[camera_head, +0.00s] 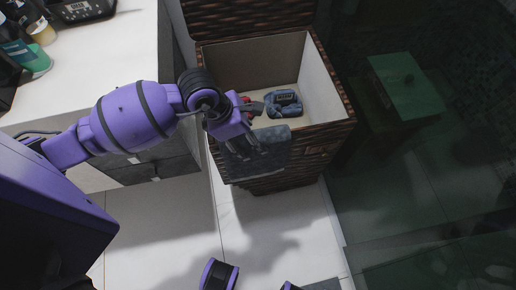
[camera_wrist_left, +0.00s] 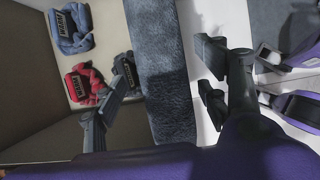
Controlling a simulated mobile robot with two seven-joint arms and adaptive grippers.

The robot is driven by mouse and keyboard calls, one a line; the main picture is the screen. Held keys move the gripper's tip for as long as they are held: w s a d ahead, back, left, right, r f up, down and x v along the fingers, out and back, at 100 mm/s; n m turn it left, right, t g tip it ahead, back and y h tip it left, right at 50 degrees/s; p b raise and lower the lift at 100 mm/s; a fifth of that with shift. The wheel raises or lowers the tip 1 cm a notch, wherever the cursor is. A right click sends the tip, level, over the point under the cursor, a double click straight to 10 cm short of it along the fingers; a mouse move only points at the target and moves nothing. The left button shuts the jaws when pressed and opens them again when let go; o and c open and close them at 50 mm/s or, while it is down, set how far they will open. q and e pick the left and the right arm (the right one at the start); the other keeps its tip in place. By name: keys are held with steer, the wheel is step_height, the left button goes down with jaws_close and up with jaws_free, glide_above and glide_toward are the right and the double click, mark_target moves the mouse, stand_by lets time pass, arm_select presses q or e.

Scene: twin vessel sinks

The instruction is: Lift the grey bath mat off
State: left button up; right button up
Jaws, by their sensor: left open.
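The grey bath mat (camera_head: 262,158) hangs over the front rim of the open woven hamper, its outer part down the outside. In the left wrist view the mat (camera_wrist_left: 158,70) is a fuzzy blue-grey band. My left gripper (camera_head: 245,137) is over that rim, pointing down. In the wrist view the open gripper (camera_wrist_left: 165,75) has one finger on the hamper's inner side and the other on the outer side. The mat lies between them, with gaps showing on both sides. The head view partly hides the mat behind the gripper. My right gripper is not in view.
Inside the hamper (camera_head: 335,138) lie a blue bundle (camera_head: 285,104) and a red bundle (camera_wrist_left: 84,84), both with dark labels. A white counter (camera_head: 110,55) with bottles stands left. A green-topped stool (camera_head: 405,82) stands right, behind glass. Tiled floor in front is mostly clear.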

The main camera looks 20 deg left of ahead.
mark_target(256, 157)
arm_select(q)
steer(key=b+x, duration=0.1)
steer(key=x, duration=0.6)
steer(key=shift+d, duration=0.4)
steer(key=shift+f, duration=0.2)
steer(key=shift+w+r, duration=0.1)
steer(key=c, duration=1.7)
